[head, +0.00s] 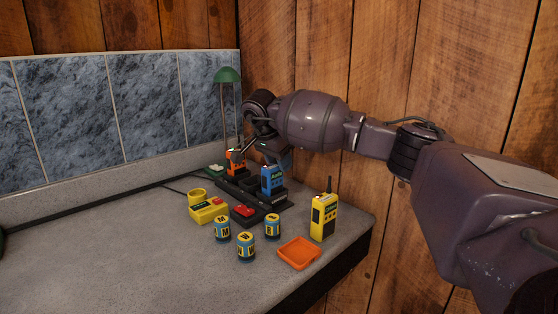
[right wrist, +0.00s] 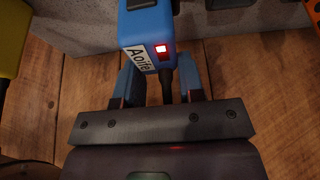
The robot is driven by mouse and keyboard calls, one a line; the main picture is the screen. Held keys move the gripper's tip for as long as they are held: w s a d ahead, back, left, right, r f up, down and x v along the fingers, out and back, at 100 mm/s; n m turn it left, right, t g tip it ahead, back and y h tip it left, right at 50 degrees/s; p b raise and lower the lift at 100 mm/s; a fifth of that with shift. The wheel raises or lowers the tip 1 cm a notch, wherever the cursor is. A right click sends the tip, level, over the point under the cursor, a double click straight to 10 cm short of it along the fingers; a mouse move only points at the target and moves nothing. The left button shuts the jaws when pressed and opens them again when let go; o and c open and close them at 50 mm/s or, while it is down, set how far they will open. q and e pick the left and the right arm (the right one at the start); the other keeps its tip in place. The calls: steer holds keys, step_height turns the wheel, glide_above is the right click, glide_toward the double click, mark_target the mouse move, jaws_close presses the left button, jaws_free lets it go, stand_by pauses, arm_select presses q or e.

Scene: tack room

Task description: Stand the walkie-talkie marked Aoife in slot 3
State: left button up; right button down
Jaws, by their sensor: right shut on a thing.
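The blue walkie-talkie (head: 272,181) stands roughly upright at the near right part of the black charger rack (head: 287,205). In the right wrist view the same blue walkie-talkie (right wrist: 148,28) shows its label "Aoife", a lit red square and its dark antenna between the fingers. My right gripper (head: 274,158) is shut on its upper end; in the wrist view the gripper (right wrist: 160,82) has a finger on each side. Whether its base is fully seated is hidden, and I cannot read the slot numbers. My left gripper is out of view.
An orange walkie-talkie (head: 235,162) stands at the rack's far end. A yellow walkie-talkie (head: 324,217) stands right of the rack. An orange tray (head: 299,254), several blue-yellow cylinders (head: 246,248) and a yellow device (head: 208,211) lie in front. The left counter (head: 100,250) is clear.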

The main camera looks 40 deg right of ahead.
mark_target(273, 165)
steer(key=c, duration=1)
jaws_free()
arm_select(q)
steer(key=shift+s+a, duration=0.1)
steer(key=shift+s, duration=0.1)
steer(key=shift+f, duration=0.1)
arm_select(e)
steer(key=shift+p+v, duration=0.5)
steer(key=shift+v, duration=0.9)
steer(key=shift+p+v, duration=0.65)
steer(key=shift+v, duration=1.2)
arm_select(q)
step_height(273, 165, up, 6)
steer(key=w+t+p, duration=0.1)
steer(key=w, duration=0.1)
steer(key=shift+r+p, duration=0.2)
steer(key=shift+p, duration=0.15)
arm_select(e)
steer(key=v, duration=0.4)
steer(key=shift+a+r, duration=0.1)
steer(key=shift+r, duration=0.1)
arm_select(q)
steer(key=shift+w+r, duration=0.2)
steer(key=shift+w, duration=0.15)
